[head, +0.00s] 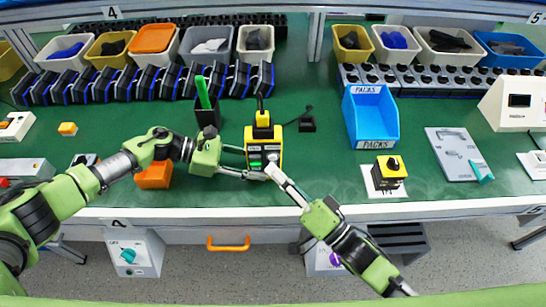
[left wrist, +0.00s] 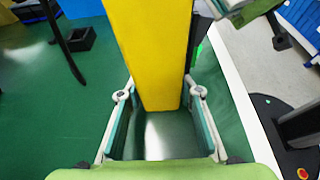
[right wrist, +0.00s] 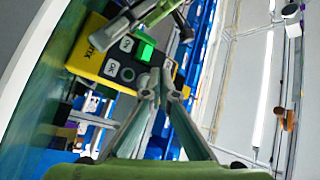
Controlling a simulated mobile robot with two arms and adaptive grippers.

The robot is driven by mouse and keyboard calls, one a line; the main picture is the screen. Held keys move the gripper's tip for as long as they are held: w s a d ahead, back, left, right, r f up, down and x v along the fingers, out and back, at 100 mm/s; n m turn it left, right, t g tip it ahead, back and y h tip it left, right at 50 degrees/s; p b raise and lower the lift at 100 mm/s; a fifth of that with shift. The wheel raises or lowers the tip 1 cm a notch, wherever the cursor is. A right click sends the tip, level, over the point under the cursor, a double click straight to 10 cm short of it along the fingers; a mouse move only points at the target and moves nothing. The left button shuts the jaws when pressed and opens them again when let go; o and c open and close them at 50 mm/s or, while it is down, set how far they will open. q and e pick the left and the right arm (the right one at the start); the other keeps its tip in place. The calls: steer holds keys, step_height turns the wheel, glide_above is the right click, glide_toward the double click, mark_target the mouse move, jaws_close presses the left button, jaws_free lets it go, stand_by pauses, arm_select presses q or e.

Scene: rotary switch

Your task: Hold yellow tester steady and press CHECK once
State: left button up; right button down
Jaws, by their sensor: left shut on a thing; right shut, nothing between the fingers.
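The yellow tester (head: 263,135) stands upright near the front edge of the green bench, with black parts and small front controls. My left gripper (head: 243,158) is shut on its lower body from the left; the left wrist view shows the yellow body (left wrist: 150,50) between the fingers. My right gripper (head: 272,172) is shut and empty, its tips close to the tester's lower front. In the right wrist view the tester's front (right wrist: 100,50) shows a bright green square (right wrist: 144,48) and a dark round button (right wrist: 127,74) near the fingertips (right wrist: 157,82). Contact cannot be told.
A black holder (head: 207,113) with a green item stands left of the tester, and an orange block (head: 154,175) lies further left. A yellow-black switch box (head: 389,172) and blue PACKS bin (head: 371,118) are to the right. Bins line the back.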

steer(key=shift+w, duration=0.1)
stand_by(0.7)
steer(key=shift+w, duration=0.3)
steer(key=shift+w, duration=0.45)
stand_by(0.8)
steer(key=shift+s, duration=0.85)
steer(key=shift+s, duration=2.5)
